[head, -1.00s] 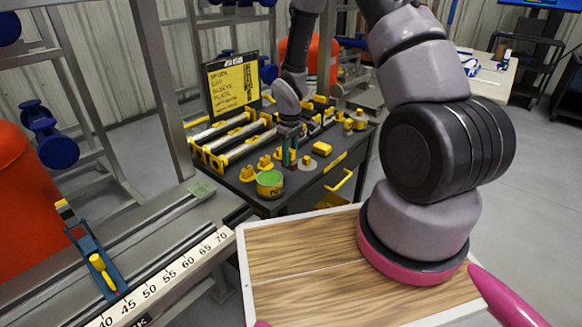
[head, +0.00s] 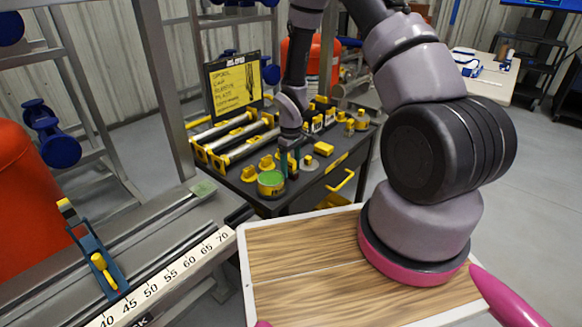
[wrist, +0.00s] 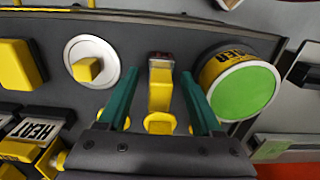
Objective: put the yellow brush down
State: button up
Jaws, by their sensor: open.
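A yellow upright piece with a dark red end, which looks like the yellow brush (wrist: 160,92), stands between the fingers of my gripper (wrist: 160,76) in the wrist view. The fingers are teal and spread apart, with a gap visible on each side of the piece. In the head view my gripper (head: 290,162) is low over the front of the dark bench top (head: 240,183). The brush is too small and covered by the fingers to make out there. I cannot tell from the wrist view exactly how its base meets the bench.
A green-topped yellow tin (head: 270,184) stands close beside my gripper, left in the head view. A round pale disc with a yellow knob (wrist: 91,62) is on its other side. Several yellow parts and rails crowd the bench. A wooden board (head: 300,265) lies nearer me.

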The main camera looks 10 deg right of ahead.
notch_tip(320, 180, up, 13)
notch_tip(320, 180, up, 8)
jog(key=m+t, duration=0.1)
jog(key=m, duration=0.1)
send_over(291, 160)
jog(key=d, duration=0.2)
jog(key=s+d+r+m+t, duration=0.1)
jog(key=s+r+m, duration=0.1)
jog(key=r, duration=0.4)
jog(key=s+d+r+m+t, duration=0.1)
jog(key=s+r, duration=0.2)
jog(key=r, duration=0.3)
jog(key=s+d+r+m+t+y, duration=0.1)
jog(key=s+r+m+t, duration=0.3)
jog(key=s+r, duration=1.1)
jog(key=shift+s+d+m+y, duration=0.35)
jog(key=shift+s+m+y, duration=0.15)
jog(key=shift+s+m, duration=0.7)
jog(key=shift+w, duration=0.1)
